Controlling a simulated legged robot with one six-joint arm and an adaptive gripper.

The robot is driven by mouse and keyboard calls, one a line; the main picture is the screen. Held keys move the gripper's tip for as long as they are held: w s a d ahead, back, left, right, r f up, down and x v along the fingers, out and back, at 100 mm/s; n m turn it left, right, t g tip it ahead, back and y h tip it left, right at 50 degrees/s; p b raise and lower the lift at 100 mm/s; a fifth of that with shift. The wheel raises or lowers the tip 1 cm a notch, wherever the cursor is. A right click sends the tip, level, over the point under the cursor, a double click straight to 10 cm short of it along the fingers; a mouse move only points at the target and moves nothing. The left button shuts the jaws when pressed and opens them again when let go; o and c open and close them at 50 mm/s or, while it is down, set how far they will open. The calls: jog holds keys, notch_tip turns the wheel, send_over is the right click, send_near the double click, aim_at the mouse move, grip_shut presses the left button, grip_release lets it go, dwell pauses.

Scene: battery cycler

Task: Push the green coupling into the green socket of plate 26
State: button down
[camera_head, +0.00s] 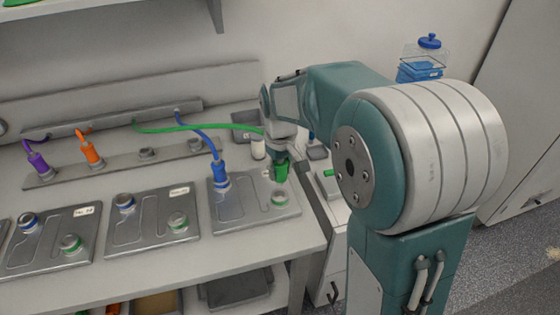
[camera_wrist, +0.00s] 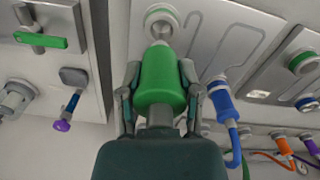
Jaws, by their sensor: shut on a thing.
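The green coupling (camera_head: 281,172) is in my gripper (camera_head: 279,158), above the rightmost plate (camera_head: 240,204) on the bench. That plate has a green-ringed socket (camera_head: 279,198) at its near right, below the coupling and apart from it in the head view. In the wrist view my gripper (camera_wrist: 160,90) has a finger on each side of the green coupling (camera_wrist: 161,75), whose nose points at the socket (camera_wrist: 160,22) and overlaps its edge. The plate's label is too small to read. A blue coupling (camera_head: 219,172) stands upright in the plate's blue socket.
Two more plates (camera_head: 151,222) (camera_head: 55,240) with empty-looking blue and green sockets lie to the left. A rail behind holds purple (camera_head: 38,162) and orange (camera_head: 90,152) couplings. The green hose (camera_head: 190,126) runs to my gripper near the blue hose (camera_head: 203,135). A cabinet with a green handle (camera_head: 328,173) stands right.

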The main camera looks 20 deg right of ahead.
aim_at(280, 185)
jog(key=f, duration=0.2)
jog(key=shift+a+f, duration=0.25)
jog(key=shift+f, duration=0.05)
jog(key=shift+r, duration=0.1)
jog(key=shift+d, duration=0.3)
jog(key=shift+s+a+f, duration=0.1)
jog(key=shift+a+f, duration=0.1)
jog(key=shift+f, duration=0.1)
jog(key=shift+f, duration=0.5)
jog(key=shift+f, duration=0.15)
dwell(0.3)
jog(key=shift+f, duration=0.3)
jog(key=shift+f, duration=0.55)
dwell(0.3)
